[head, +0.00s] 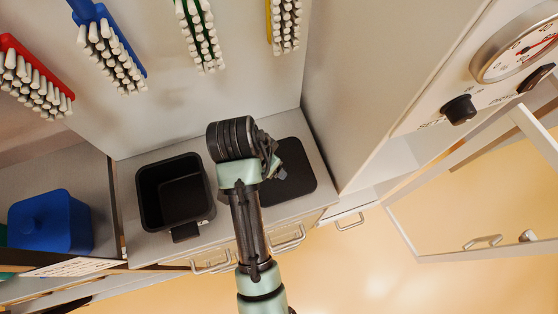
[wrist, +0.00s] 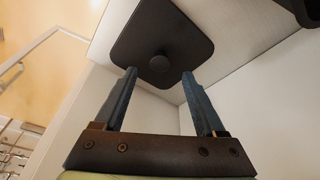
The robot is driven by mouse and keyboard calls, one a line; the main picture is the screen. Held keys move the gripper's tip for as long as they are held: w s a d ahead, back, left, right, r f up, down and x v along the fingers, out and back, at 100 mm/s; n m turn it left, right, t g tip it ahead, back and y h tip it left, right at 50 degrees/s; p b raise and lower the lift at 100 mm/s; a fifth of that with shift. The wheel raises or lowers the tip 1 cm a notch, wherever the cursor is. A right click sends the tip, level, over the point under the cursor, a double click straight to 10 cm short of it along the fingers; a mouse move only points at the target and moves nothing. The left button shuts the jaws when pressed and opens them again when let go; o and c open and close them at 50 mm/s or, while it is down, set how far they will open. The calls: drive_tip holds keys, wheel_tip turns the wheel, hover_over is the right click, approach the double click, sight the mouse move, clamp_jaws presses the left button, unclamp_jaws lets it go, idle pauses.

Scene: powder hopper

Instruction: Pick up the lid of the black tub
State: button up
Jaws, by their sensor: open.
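The black tub (head: 158,207) stands open on the grey counter in the head view, with its dark inside showing. Its black lid (head: 299,172) lies flat on the counter to the right of the tub, partly hidden by my arm. In the wrist view the lid (wrist: 178,37) shows a round knob (wrist: 160,63) at its middle. My gripper (wrist: 158,80) is open, and its two fingertips appear on either side of the knob, a little below it in the picture. Nothing is between the fingers. In the head view the fingers are mostly hidden behind the wrist.
A blue tub (head: 50,222) stands on a lower surface at the far left. Several brushes (head: 110,54) hang on the wall above the counter. A cabinet with a gauge (head: 520,45) and black knob (head: 459,109) stands at the right, beside an open framed door (head: 405,238).

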drive_tip(key=x, duration=0.3)
drive_tip(key=shift+w+f, duration=0.3)
drive_tip(key=shift+d+p+x, duration=0.15)
drive_tip(key=shift+p+x, duration=0.25)
drive_tip(key=shift+x, duration=0.9)
drive_tip(key=shift+d+p+x, duration=0.15)
drive_tip(key=shift+p+x, duration=0.25)
drive_tip(key=shift+x, duration=0.9)
drive_tip(key=shift+w+r, duration=0.1)
drive_tip(key=shift+w, duration=0.1)
clamp_jaws()
